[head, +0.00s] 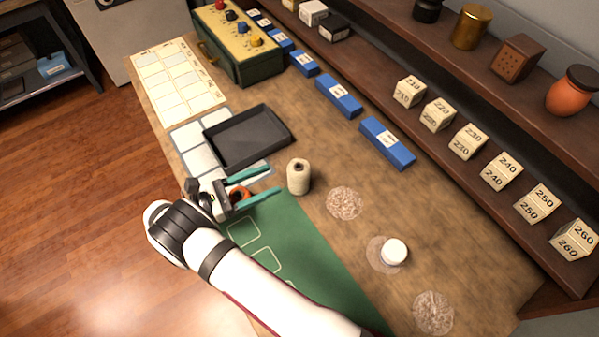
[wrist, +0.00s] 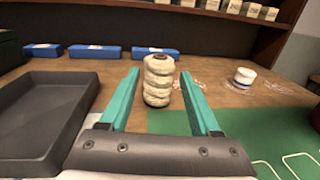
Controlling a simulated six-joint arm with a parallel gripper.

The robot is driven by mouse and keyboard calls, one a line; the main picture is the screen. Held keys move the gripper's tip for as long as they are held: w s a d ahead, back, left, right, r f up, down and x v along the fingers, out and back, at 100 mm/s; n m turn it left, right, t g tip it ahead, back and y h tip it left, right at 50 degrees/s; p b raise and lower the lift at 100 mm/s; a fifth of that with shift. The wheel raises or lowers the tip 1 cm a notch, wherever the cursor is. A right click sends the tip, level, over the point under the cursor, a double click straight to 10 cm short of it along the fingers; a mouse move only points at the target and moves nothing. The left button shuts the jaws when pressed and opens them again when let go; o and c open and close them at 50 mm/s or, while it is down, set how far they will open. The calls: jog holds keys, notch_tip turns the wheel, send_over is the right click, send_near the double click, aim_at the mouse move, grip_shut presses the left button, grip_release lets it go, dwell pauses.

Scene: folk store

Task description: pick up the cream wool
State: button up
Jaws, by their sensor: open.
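The cream wool (head: 298,177) is an upright spool of cream yarn with a dark hole in its top. It stands on the wooden counter, just beyond the fingertips in the head view. In the wrist view the cream wool (wrist: 158,80) shows ahead, lined up with the gap between the fingers. My gripper (head: 274,182) has two green fingers, spread apart with nothing between them. In the wrist view my gripper (wrist: 158,90) is open and low over the counter, its tips close to the spool. I cannot tell the exact gap from tips to spool.
A black tray (head: 248,137) lies beside the fingers, near the wool. A green mat (head: 290,240) lies on the other side. A white-topped jar (head: 393,252) stands on a clear disc. Blue boxes (head: 387,143) line the shelf's foot. Numbered blocks (head: 468,141) stand on the shelf.

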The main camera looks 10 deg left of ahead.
aim_at(302, 166)
jog(key=x, duration=1.1)
jog(key=shift+w+d, duration=0.25)
jog(key=shift+d, duration=0.1)
grip_shut()
